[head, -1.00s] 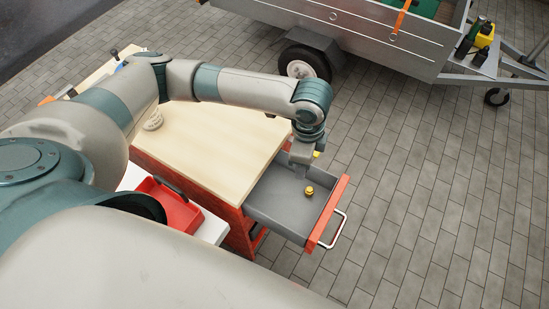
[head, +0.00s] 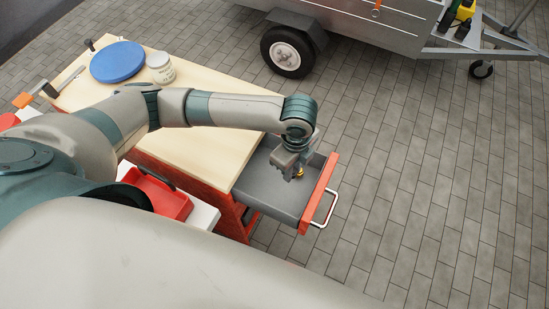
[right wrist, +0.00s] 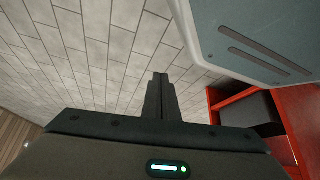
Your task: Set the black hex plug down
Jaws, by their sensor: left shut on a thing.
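My left gripper (head: 288,174) is over the open grey drawer (head: 262,193) in the head view, pointing down. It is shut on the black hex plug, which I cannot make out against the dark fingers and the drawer. A small brass fitting (head: 300,172) is in the drawer right beside the gripper, partly covered by it. My right gripper (right wrist: 161,80) shows in the right wrist view with its fingers together and nothing visible between them, above the paved floor.
The drawer has a red front (head: 320,192) and a metal handle (head: 327,209). The wooden bench top (head: 215,145) holds a blue disc (head: 117,61) and a white jar (head: 160,68). A red tray (head: 163,196) is at the near left. A trailer (head: 350,18) stands behind.

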